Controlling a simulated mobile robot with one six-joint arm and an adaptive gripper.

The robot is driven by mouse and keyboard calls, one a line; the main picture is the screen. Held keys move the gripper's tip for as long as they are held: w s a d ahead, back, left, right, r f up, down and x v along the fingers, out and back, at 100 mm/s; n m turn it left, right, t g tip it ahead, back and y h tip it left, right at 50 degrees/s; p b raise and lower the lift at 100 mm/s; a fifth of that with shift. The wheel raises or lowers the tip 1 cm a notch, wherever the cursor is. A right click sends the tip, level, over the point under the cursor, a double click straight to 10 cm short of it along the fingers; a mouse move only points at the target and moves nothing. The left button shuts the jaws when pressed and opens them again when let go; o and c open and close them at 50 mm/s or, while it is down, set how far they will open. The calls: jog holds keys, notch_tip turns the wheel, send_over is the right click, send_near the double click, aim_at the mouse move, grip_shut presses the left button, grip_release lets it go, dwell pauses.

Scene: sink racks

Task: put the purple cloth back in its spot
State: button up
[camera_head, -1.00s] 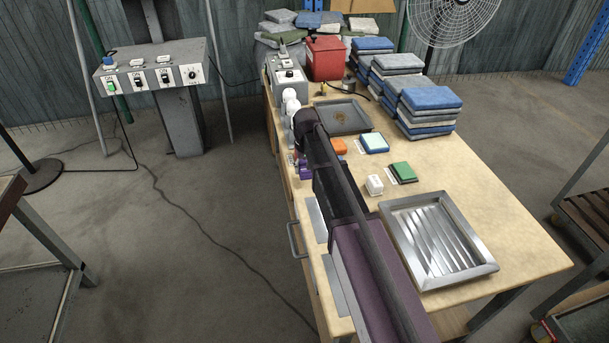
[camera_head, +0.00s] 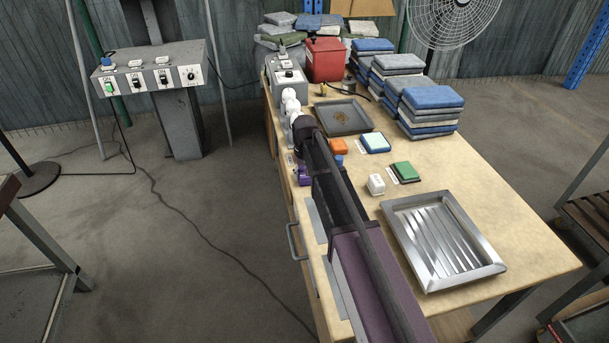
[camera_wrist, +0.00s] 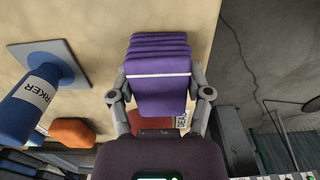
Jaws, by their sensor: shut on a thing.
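The purple cloth (camera_wrist: 160,75) is a folded stack with a white stripe across it. My gripper (camera_wrist: 160,93) is shut on it, with one finger on each side. In the head view, a small part of the purple cloth (camera_head: 304,178) shows near the left edge of the table, beside my dark arm. My arm hides most of the gripper there. In the wrist view, the cloth appears over or close to the tabletop; I cannot tell whether it touches. A reddish-brown patch with a partly hidden label (camera_wrist: 181,122) shows beyond the cloth.
A blue marker bottle (camera_wrist: 30,103) stands left of my gripper in the wrist view, near an orange block (camera_wrist: 72,131). The head view shows a green pad (camera_head: 404,172), white block (camera_head: 376,184), metal tray (camera_head: 480,270) and dark tray (camera_head: 368,128). Cloth stacks (camera_head: 432,98) stand behind.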

jog(key=o, duration=1.1)
jog(key=shift+f, duration=0.1)
jog(key=shift+r, duration=0.2)
notch_tip(320, 180, up, 12)
jog(key=p, duration=1.2)
jog(key=shift+s, duration=0.1)
jog(key=s+d+m, duration=0.1)
jog(key=s+d, duration=0.6)
jog(key=s, duration=0.4)
jog(key=s+d+m, duration=0.1)
jog(key=s+d, duration=0.7)
jog(key=s, duration=0.4)
jog(key=shift+s+d, duration=0.15)
jog(key=shift+d, duration=0.05)
